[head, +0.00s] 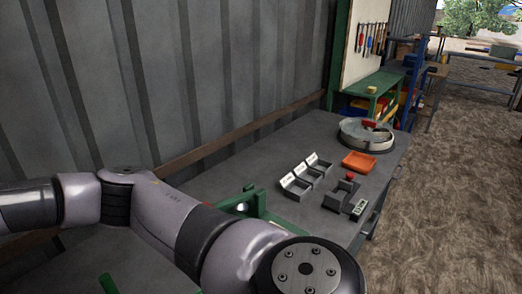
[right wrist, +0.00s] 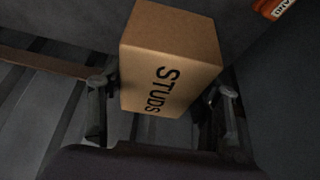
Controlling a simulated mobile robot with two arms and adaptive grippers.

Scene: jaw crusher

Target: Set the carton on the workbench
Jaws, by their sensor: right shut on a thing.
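The carton (right wrist: 165,85) is a brown box marked STUDS, seen in the right wrist view. My right gripper (right wrist: 163,92) has a finger on each side of it and is shut on it. Whether the carton touches a surface below cannot be told. The carton does not show in the head view, where my arm covers the lower part. The workbench (head: 245,168) is a dark grey top along the corrugated wall in the head view. My left gripper is in neither view.
Toward the bench's far end are several small grey labelled bins (head: 296,189), an orange tray (head: 359,162), a round metal pan (head: 364,138) and a grey block with a red knob (head: 340,195). A green frame (head: 256,206) stands nearer. The bench top by the wall is bare.

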